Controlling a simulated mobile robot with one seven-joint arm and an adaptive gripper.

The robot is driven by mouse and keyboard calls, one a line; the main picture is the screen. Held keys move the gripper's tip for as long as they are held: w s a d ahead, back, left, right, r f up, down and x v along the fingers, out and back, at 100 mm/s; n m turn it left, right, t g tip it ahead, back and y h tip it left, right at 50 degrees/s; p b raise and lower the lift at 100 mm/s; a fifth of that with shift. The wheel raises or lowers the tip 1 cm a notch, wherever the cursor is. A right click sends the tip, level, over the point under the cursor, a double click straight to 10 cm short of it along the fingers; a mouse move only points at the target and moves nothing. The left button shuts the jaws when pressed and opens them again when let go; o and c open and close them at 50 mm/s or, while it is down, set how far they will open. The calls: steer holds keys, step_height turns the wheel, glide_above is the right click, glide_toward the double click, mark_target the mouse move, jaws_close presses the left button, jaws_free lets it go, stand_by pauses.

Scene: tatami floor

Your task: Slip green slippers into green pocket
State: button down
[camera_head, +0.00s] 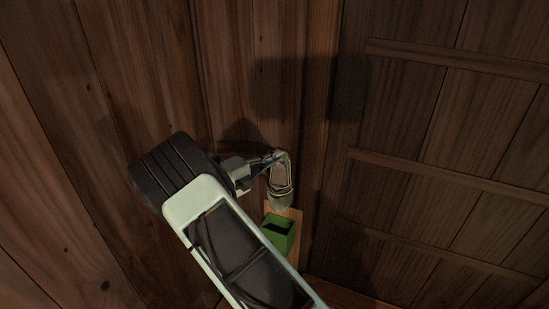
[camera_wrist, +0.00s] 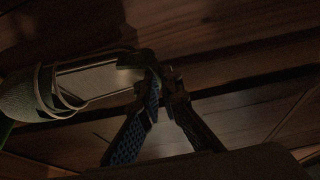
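The green slippers (camera_head: 281,184) hang toe down from my gripper (camera_head: 272,160) in the head view, just above the green pocket (camera_head: 279,229). In the wrist view the slippers (camera_wrist: 50,93) lie to the left, with a pale insole and a green toe. My gripper (camera_wrist: 158,88) is shut on their heel end there. I cannot tell one slipper from two stacked ones. The pocket is a green box with a dark opening at its top; my arm covers part of its left side. The slippers' toe is close above the opening, and I cannot tell whether it touches the rim.
The pocket is fixed to a light wooden board (camera_head: 296,214) near a corner of the dark plank walls. A panelled wall with wooden rails (camera_head: 450,178) stands to the right. My arm reaches in from the lower middle.

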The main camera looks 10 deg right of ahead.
steer(key=b, duration=0.8)
glide_above(273, 195)
steer(key=shift+w+d+f, duration=0.1)
steer(key=shift+d+f, duration=0.05)
steer(key=shift+f, duration=2.05)
steer(key=shift+d+f, duration=0.1)
steer(key=shift+f, duration=2.1)
steer(key=shift+f+b, duration=1.2)
steer(key=shift+f, duration=2)
steer(key=c, duration=2.1)
jaws_free()
steer(key=shift+f, duration=0.1)
steer(key=v, duration=1.2)
